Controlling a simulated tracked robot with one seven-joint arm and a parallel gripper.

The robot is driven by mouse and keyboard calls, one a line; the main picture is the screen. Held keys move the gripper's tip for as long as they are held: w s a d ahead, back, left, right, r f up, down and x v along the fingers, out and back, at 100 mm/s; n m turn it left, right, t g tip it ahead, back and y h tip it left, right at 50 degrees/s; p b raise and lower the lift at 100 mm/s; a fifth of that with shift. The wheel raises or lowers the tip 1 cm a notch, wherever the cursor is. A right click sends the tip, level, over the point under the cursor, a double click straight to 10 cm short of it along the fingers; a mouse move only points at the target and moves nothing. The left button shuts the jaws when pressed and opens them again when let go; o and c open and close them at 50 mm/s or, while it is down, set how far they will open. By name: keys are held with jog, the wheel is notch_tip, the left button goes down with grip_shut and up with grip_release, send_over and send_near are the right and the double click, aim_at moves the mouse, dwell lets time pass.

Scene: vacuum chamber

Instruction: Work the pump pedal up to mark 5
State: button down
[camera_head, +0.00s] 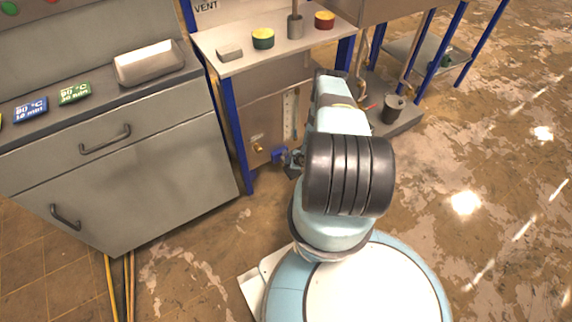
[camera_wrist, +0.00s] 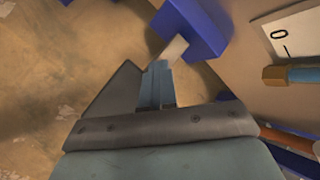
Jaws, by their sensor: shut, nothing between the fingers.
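The blue pedal block (camera_head: 279,154) sits low in front of the panel under the bench. In the wrist view the blue block (camera_wrist: 195,28) is at the top, with a short pale bar (camera_wrist: 174,48) running from it toward my fingertips. My gripper (camera_wrist: 158,68) is shut and empty, its tips at the end of the bar; I cannot tell if they touch. In the head view my gripper (camera_head: 291,163) is small, beside the block and partly hidden by my arm. A pale scale plate (camera_head: 290,114) is on the panel; in the wrist view the plate (camera_wrist: 296,36) shows a 0 and a line.
A brass fitting (camera_wrist: 276,75) with a blue rod lies right of my gripper in the wrist view. A blue bench leg (camera_head: 240,150) and a grey cabinet (camera_head: 130,180) stand left. A dark bucket (camera_head: 393,109) stands right. The floor at right is clear.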

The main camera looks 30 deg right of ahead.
jog(key=shift+s+f, duration=0.3)
jog(key=shift+f, duration=0.55)
dwell(0.9)
jog(key=shift+r, duration=1.35)
jog(key=shift+w+r, duration=0.25)
jog(key=shift+r, duration=0.45)
jog(key=shift+w+r, duration=0.1)
jog(key=shift+w+d+r, duration=0.1)
jog(key=shift+r, duration=0.45)
jog(key=shift+w+r, duration=0.15)
jog(key=shift+r, duration=1.75)
